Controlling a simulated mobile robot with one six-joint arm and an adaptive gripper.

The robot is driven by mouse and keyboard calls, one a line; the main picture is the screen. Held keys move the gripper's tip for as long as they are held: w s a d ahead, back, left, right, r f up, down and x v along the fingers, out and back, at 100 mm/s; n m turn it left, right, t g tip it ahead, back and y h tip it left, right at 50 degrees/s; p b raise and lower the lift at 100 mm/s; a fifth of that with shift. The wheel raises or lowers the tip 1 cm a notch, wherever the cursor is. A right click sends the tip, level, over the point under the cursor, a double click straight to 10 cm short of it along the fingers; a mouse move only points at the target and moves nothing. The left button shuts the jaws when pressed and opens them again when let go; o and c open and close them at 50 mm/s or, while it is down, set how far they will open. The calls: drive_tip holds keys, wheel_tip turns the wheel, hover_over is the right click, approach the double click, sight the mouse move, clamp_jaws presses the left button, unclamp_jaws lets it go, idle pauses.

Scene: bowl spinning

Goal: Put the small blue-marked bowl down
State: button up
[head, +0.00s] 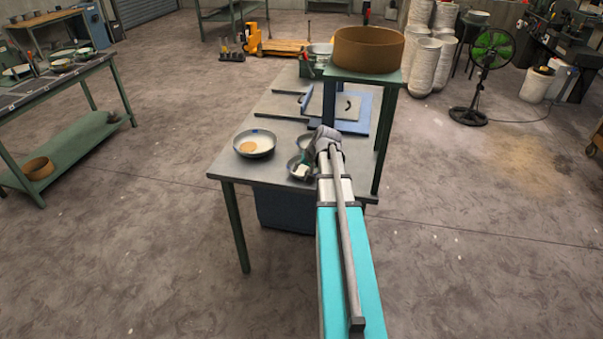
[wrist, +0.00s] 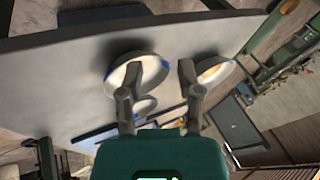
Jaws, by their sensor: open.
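On the grey worktable (head: 225,172), a wide bowl (head: 254,143) with a blue rim mark and a tan patch inside sits at the left. A smaller bowl (head: 293,172) with something white inside is by my gripper (head: 308,157); another bowl behind is mostly covered. In the wrist view my gripper (wrist: 158,75) is open, its two fingers apart. A pale blue-marked bowl (wrist: 146,66) is beside the left finger, which overlaps its rim. The orange-patched bowl (wrist: 217,74) is by the right finger, and a little bowl (wrist: 145,106) shows between them. I cannot tell whether a finger touches any bowl.
A large brown round tub (head: 368,49) stands on a raised green stand at the right of the table. Blue and grey flat pieces (head: 352,116) lie behind the bowls. The table's front left corner is clear. A fan (head: 489,62) stands farther right.

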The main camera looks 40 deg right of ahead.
drive_tip(key=s+d+r+m+t+h, duration=0.1)
drive_tip(key=s+d+m+t, duration=0.1)
drive_tip(key=d, duration=1.2)
drive_tip(key=shift+d+r+m, duration=0.15)
drive_tip(key=shift+m, duration=0.25)
drive_tip(key=b, duration=0.7)
approach(304, 169)
drive_tip(key=shift+s+d+f, duration=0.3)
drive_tip(key=shift+d, duration=0.35)
drive_tip(key=shift+s+d+f, duration=0.3)
drive_tip(key=shift+d, duration=0.35)
drive_tip(key=shift+s+d+f, duration=0.25)
drive_tip(key=shift+d+f, duration=0.05)
drive_tip(key=shift+d, duration=0.35)
drive_tip(key=shift+b+x, duration=2.05)
drive_tip(key=shift+x, duration=0.5)
clamp_jaws()
